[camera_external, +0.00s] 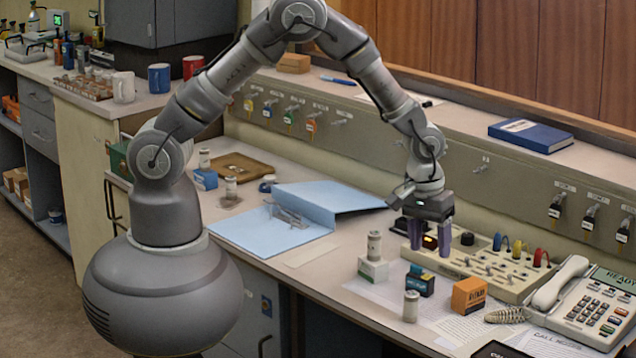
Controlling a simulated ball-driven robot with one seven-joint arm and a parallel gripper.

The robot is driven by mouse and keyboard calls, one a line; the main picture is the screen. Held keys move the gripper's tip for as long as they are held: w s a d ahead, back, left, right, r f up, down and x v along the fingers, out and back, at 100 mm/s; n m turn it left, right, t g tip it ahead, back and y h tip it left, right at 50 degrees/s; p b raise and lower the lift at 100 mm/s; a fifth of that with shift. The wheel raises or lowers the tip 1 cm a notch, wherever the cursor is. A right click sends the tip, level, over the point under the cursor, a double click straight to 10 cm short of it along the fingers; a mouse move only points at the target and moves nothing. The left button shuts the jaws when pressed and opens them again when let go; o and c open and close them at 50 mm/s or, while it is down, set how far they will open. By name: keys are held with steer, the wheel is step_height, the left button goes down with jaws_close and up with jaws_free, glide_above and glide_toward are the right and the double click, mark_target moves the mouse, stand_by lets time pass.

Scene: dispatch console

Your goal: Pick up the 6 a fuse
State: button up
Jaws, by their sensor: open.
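Several pale cylinders that look like fuses stand upright on the desk; their ratings are too small to read, so I cannot tell which is the 6 A fuse. One fuse (374,246) is on a white block (373,270). Another fuse (410,307) stands nearer the desk's front edge. Two more stand at the left: a fuse (204,157) at a blue block (205,180), and a fuse (231,187) on a small dark base. My gripper (430,246) points down, open, fingers apart, right of the white block. A small orange-lit item shows between or behind the fingers.
A beige switch panel (487,283) with coloured plugs lies right of my gripper, then a telephone (590,300). An orange box (469,296) and a dark teal block (420,281) stand in front. An open blue binder (270,238) lies left. A blue book (530,135) rests on the ledge.

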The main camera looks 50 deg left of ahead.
mark_target(412, 293)
steer(key=shift+g+y, duration=0.5)
steer(key=s+f, duration=0.4)
steer(key=f, duration=0.1)
steer(key=shift+s+f, duration=0.2)
steer(key=shift+f, duration=0.05)
step_height(412, 293, down, 8)
steer(key=b, duration=0.3)
steer(key=shift+s+d+b, duration=0.1)
steer(key=shift+s+b, duration=0.05)
steer(key=shift+b, duration=0.25)
steer(key=shift+r, duration=0.15)
jaws_close()
steer(key=shift+r, duration=0.1)
